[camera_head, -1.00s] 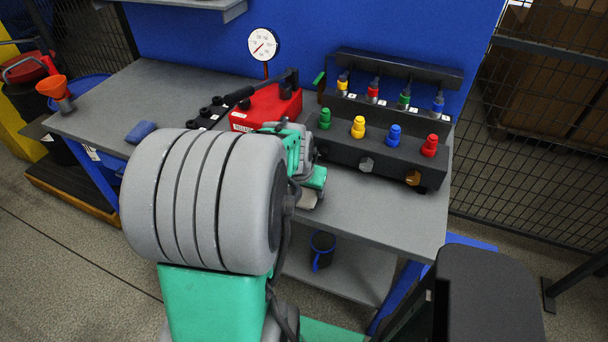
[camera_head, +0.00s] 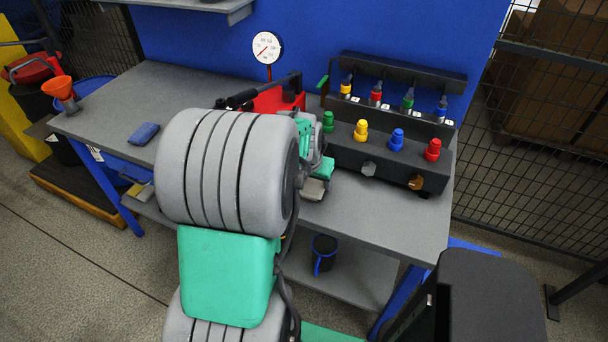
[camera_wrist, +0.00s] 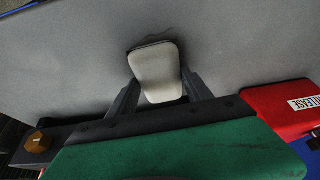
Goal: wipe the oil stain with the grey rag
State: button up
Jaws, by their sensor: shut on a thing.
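My gripper (camera_wrist: 160,84) is shut on the grey rag (camera_wrist: 155,66), a pale, rounded pad between the two dark fingers. The rag also shows in the head view (camera_head: 313,189), below the green wrist, at the grey bench top. It appears to lie against the bench surface, but contact is hard to confirm. A thin dark patch, seemingly the oil stain (camera_wrist: 172,35), shows along the rag's top edge in the wrist view. The rag and gripper hide any more of it. In the head view my arm hides the stain.
A black fixture (camera_head: 390,150) with coloured knobs stands right of my gripper. A red box (camera_head: 273,100) and dial gauge (camera_head: 266,47) are behind my arm. A blue pad (camera_head: 143,133) and orange funnel (camera_head: 60,88) lie left. A mug (camera_head: 323,253) sits on the lower shelf.

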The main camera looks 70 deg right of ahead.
jog(key=shift+w+a+p, duration=0.15)
jog(key=shift+a+p, duration=0.1)
jog(key=shift+a, duration=1.4)
jog(key=shift+w+a+p, duration=0.1)
jog(key=shift+a+p, duration=0.1)
jog(key=shift+a, duration=1.45)
notch_tip(320, 180, up, 8)
jog(key=p, duration=0.5)
